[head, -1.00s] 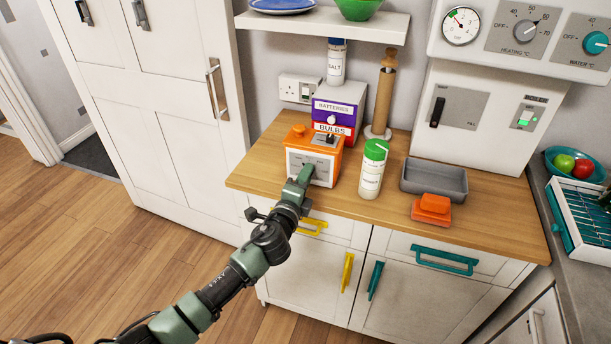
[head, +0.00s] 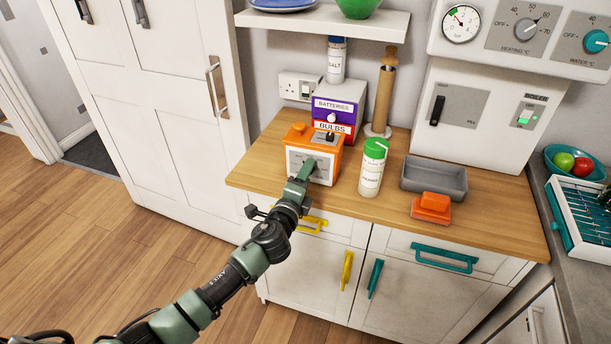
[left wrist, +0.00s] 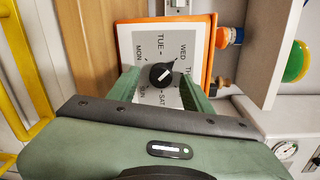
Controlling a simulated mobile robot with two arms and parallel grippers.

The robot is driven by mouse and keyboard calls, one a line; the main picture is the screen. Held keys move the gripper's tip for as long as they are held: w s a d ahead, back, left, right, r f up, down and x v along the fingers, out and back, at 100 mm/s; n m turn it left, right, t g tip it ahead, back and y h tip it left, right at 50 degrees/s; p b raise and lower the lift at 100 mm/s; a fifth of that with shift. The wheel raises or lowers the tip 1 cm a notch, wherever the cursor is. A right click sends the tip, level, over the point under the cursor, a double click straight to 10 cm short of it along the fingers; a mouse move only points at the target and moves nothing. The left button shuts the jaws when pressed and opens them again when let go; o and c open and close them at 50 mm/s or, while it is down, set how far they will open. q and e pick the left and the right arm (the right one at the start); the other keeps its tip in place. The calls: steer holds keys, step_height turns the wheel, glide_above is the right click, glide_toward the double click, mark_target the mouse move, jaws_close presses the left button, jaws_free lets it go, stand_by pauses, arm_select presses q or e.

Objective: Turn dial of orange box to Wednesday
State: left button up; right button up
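The orange box (head: 296,136) stands on the wooden counter with its pale front facing me. In the left wrist view, the box's orange edge (left wrist: 211,50) frames a grey day panel, seen turned sideways. The black dial (left wrist: 162,76) has a white line, and its tip points up and right, toward the WED label (left wrist: 184,52). My left gripper (head: 309,165) is at the box front. In the left wrist view its green fingers (left wrist: 163,90) stand on either side of the dial, with visible gaps, so it is open. The dial is hidden in the head view. My right gripper is not in view.
A green-capped bottle (head: 372,170) stands right of the box. The batteries and bulbs boxes (head: 335,110) stand behind it. A shelf (head: 320,22) hangs above.

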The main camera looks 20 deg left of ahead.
arm_select(q)
steer(key=s, duration=0.7)
steer(key=shift+s+r+b, duration=0.2)
steer(key=shift+s+b, duration=0.15)
steer(key=shift+s, duration=0.05)
steer(key=s+a+f+n+g, duration=0.25)
steer(key=s+f, duration=0.25)
steer(key=f, duration=0.7)
steer(key=s+a+f+n+g+y, duration=0.1)
steer(key=s+f+n+g, duration=0.3)
steer(key=f, duration=0.8)
steer(key=s+a+f+n+g, duration=0.2)
steer(key=s+f, duration=0.4)
steer(key=f, duration=0.6)
steer(key=s+f+n+g, duration=0.2)
steer(key=s+f, duration=0.4)
steer(key=s, duration=0.6)
steer(key=s+d+f+n+g, duration=0.1)
steer(key=s+f+n+g, duration=0.2)
steer(key=s+f, duration=0.4)
steer(key=s+f+n+g, duration=0.3)
steer(key=s+f, duration=0.3)
steer(key=s, duration=1.2)
steer(key=shift+s+d+f+n+h, duration=0.15)
steer(key=shift+s+d+n+h, duration=0.2)
steer(key=shift+n, duration=0.4)
